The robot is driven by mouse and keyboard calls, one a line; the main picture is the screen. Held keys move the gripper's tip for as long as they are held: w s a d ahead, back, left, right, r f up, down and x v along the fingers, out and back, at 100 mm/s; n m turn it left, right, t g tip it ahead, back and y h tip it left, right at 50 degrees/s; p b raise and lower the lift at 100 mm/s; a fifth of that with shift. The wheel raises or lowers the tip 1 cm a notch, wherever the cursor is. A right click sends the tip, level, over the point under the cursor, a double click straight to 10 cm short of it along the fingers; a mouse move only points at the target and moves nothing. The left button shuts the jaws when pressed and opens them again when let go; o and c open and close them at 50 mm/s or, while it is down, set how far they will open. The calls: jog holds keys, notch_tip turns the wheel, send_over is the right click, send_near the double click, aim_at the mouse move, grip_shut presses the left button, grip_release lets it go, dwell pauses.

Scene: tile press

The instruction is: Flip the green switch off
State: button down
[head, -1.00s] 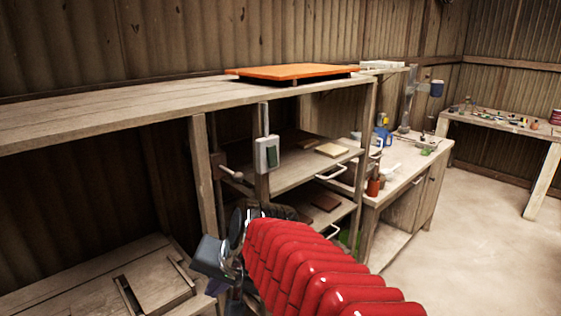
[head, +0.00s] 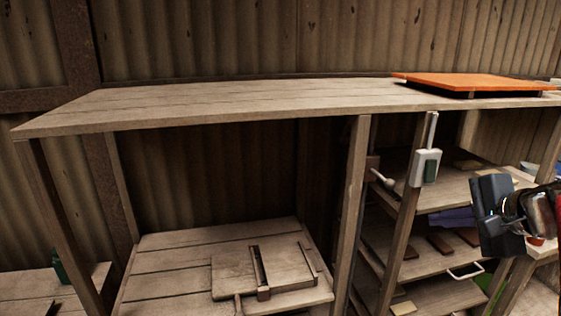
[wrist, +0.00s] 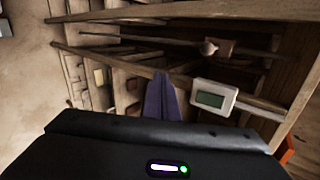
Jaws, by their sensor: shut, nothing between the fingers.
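The green switch (head: 430,168) is a green rocker on a white box, fixed to an upright wooden post under the shelf top. It also shows in the wrist view (wrist: 211,99), right of my fingers. My gripper (head: 432,217) comes in from the right, with purple fingers shut and empty. In the head view its fingertips appear a little below the switch box. In the wrist view the fingers (wrist: 162,78) point up the picture, with a gap between them and the box. I cannot tell whether the rocker is on or off.
A brown box with a pale knobbed lever (head: 383,179) sits left of the switch. An orange panel (head: 475,84) lies on the shelf top (head: 230,105). Shelves with small tiles stand behind the posts. A wooden press board (head: 232,270) lies on the lower bench.

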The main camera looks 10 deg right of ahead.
jog(key=s+d+r+t, duration=0.2)
jog(key=s+d+r, duration=0.3)
jog(key=r, duration=0.4)
jog(key=shift+s+r+n+h, duration=0.3)
jog(key=shift+s+r+n, duration=0.1)
jog(key=shift+s, duration=0.2)
jog(key=shift+w+d, duration=0.1)
send_near(432, 179)
jog(key=x, duration=0.4)
jog(key=shift+w+f, duration=0.15)
jog(key=shift+f, duration=0.25)
jog(key=shift+w+f, duration=0.1)
jog(key=shift+w, duration=0.65)
